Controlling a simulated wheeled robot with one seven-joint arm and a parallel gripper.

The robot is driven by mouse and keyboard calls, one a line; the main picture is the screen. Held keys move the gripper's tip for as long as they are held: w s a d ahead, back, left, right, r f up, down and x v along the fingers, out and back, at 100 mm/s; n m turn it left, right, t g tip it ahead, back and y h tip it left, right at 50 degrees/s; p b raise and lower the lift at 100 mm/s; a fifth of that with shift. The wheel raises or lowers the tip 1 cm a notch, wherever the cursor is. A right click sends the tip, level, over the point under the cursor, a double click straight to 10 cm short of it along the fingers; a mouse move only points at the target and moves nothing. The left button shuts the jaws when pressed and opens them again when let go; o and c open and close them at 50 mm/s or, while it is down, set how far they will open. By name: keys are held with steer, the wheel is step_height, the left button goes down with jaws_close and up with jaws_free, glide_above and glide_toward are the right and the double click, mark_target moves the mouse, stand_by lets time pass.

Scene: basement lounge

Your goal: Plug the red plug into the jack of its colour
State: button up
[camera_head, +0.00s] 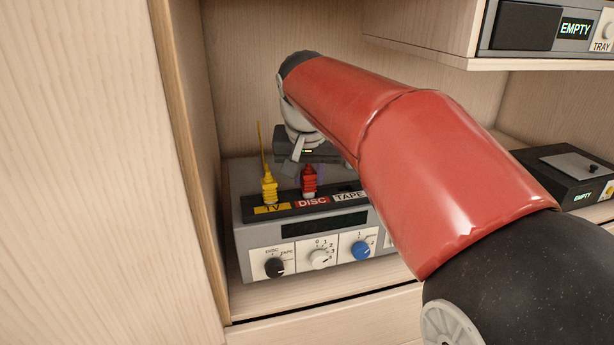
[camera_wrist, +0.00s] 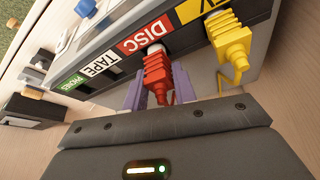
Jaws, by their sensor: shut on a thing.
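The red plug (camera_wrist: 157,75) is between the purple fingers of my gripper (camera_wrist: 158,86), which is shut on it. Its nose meets the panel at the jack above the red DISC label (camera_wrist: 145,36); a pale ring shows at the joint, and I cannot tell how deep it sits. In the head view the red plug (camera_head: 309,181) stands upright behind the DISC label (camera_head: 312,202), under my gripper (camera_head: 308,160), partly hidden by my arm. The grey amplifier (camera_head: 244,232) carries the jack strip.
A yellow plug (camera_head: 269,188) with its cable stands left of the red one, at the TV label. TAPE (camera_head: 349,196) and green PHONO (camera_wrist: 70,83) labels follow. The cabinet's left wall (camera_head: 190,130) is close. A black box (camera_head: 560,172) sits at right; a shelf (camera_head: 430,50) hangs above.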

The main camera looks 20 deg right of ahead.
steer(key=shift+f, duration=0.35)
steer(key=o, duration=1)
steer(key=shift+r, duration=0.2)
steer(key=p+v, duration=0.2)
steer(key=v, duration=1)
steer(key=s+d+f+n+t+y, duration=0.1)
steer(key=s+f+n, duration=0.2)
steer(key=s+f, duration=1.5)
step_height(320, 180, down, 3)
steer(key=shift+d+f+n, duration=0.1)
steer(key=shift+d+n, duration=0.1)
steer(key=shift+n, duration=0.1)
